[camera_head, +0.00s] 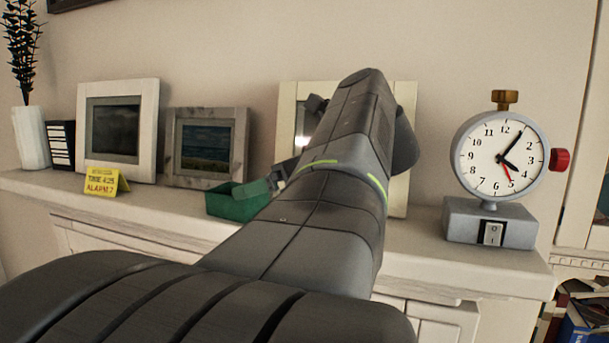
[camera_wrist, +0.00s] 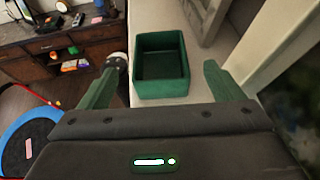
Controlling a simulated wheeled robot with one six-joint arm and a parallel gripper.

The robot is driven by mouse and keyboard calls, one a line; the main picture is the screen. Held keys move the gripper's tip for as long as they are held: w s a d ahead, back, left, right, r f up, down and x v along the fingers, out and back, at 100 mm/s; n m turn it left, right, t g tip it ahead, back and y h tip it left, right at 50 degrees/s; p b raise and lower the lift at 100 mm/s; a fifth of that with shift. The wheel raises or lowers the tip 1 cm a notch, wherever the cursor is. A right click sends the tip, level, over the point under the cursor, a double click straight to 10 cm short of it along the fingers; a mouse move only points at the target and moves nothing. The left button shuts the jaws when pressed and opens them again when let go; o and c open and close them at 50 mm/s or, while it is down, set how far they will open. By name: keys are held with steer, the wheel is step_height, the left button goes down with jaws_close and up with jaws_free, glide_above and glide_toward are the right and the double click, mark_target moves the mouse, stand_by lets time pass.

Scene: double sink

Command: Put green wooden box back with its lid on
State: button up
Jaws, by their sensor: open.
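The green wooden box (camera_head: 228,205) stands on the white mantel shelf, left of my arm in the head view. The wrist view shows the box (camera_wrist: 164,88) upright and open at the top, with its inside visible and apparently empty. No lid is on it, and I cannot make out a separate lid in either view. My gripper (camera_wrist: 162,66) is open, its two greenish fingers apart to the left and right of the box in the picture. In the head view my gripper (camera_head: 268,184) is at the box's right side, partly hidden by my arm. I cannot tell whether a finger touches it.
Picture frames (camera_head: 119,130) stand along the back of the shelf, one (camera_head: 290,100) partly behind my arm. A yellow alarm note (camera_head: 103,183) is at the left. A clock (camera_head: 499,157) on a grey switch base stands at the right. A dark desk (camera_wrist: 60,45) lies beyond the shelf edge.

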steer(key=shift+v, duration=2.5)
